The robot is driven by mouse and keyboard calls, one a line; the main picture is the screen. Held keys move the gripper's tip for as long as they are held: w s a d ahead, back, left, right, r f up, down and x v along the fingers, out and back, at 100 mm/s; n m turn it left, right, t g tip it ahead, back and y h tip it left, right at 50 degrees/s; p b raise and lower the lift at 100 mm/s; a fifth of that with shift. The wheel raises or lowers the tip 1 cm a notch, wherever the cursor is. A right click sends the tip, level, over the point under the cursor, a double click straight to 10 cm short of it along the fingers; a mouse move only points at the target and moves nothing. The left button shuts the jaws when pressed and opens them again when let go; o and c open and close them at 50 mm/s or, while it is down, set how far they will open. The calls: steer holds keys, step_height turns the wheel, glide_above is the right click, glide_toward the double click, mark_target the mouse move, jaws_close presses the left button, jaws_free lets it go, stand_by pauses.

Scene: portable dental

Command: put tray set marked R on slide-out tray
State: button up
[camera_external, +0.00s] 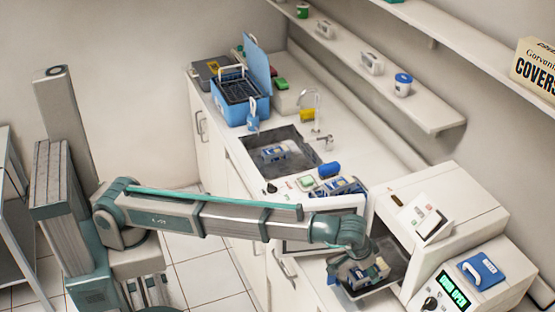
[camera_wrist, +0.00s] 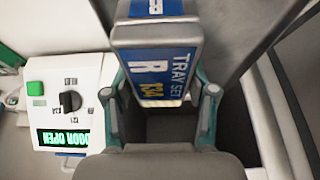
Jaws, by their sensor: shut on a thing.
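My gripper (camera_external: 358,272) is shut on the tray set marked R (camera_wrist: 158,62), a grey box with a blue label reading "TRAY SET R" and a yellow number. In the wrist view the two fingers of my gripper (camera_wrist: 162,92) stand on either side of it. In the outside view the held tray set (camera_external: 379,267) is partly covered by my gripper. A dark slide-out tray (camera_external: 394,270) shows at the open machine's front, just below and beside the gripper. I cannot tell whether the tray set touches it.
The open machine door (camera_external: 300,240) stands left of the gripper, behind my forearm. A panel (camera_wrist: 65,138) reads "DOOR OPEN". Other blue sets lie in the sink (camera_external: 290,138) and on the counter (camera_external: 345,187).

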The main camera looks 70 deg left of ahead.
steer(key=shift+f, duration=0.4)
steer(key=shift+f, duration=0.1)
steer(key=o, duration=1.4)
steer(key=shift+c, duration=0.2)
steer(key=b+v, duration=0.3)
steer(key=v, duration=0.9)
steer(key=shift+s, duration=0.1)
